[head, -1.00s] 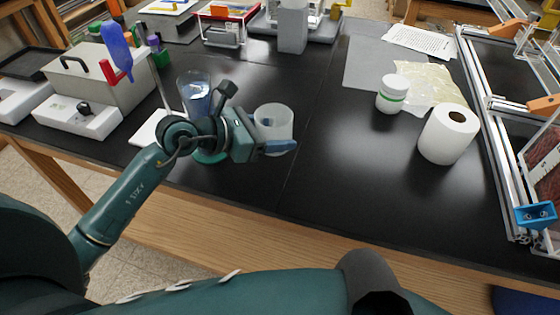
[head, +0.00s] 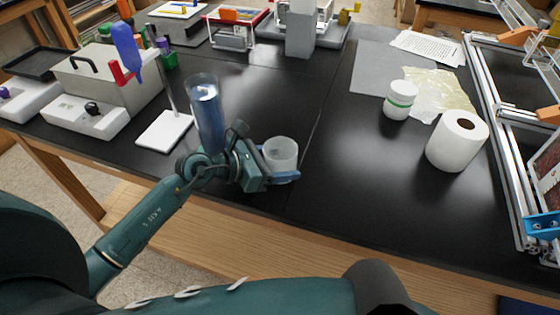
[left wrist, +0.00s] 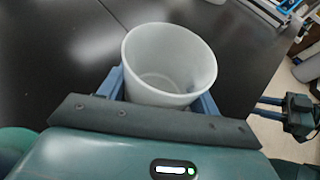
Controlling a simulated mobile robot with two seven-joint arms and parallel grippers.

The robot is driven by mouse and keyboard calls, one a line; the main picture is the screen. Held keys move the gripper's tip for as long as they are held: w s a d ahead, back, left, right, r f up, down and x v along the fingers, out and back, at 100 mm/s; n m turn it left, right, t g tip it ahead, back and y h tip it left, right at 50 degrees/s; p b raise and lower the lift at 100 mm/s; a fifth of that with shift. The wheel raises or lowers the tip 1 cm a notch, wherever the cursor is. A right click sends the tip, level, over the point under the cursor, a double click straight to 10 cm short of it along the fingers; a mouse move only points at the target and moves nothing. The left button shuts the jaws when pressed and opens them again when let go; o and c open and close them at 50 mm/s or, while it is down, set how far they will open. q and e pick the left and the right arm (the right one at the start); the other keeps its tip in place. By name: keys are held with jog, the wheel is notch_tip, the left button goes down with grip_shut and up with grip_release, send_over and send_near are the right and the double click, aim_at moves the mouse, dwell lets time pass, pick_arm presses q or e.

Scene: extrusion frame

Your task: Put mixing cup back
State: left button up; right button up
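The mixing cup (head: 281,153) is a clear, whitish open cup near the front edge of the black table. It stands roughly upright; I cannot tell whether its base touches the table. My left gripper (head: 277,170) has its blue fingers on either side of the cup and is shut on it. In the left wrist view the cup (left wrist: 168,66) sits between the two fingers and looks empty. My right gripper (left wrist: 267,107) shows small at the right edge of the left wrist view, its fingers apart with nothing between them.
A tall clear cylinder with bluish contents (head: 206,112) stands just behind my left wrist. A white stand base (head: 164,131) and a grey box device (head: 110,78) are to the left. A paper roll (head: 456,141) and white bottle (head: 399,101) are at right. The middle table is clear.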

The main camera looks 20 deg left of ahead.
pick_arm(q)
jog(key=o, duration=0.4)
jog(key=shift+r, duration=0.15)
jog(key=b+v, duration=0.1)
jog(key=v, duration=1)
jog(key=shift+b, duration=0.3)
jog(key=shift+s+a+r, duration=0.3)
jog(key=shift+s+a, duration=0.05)
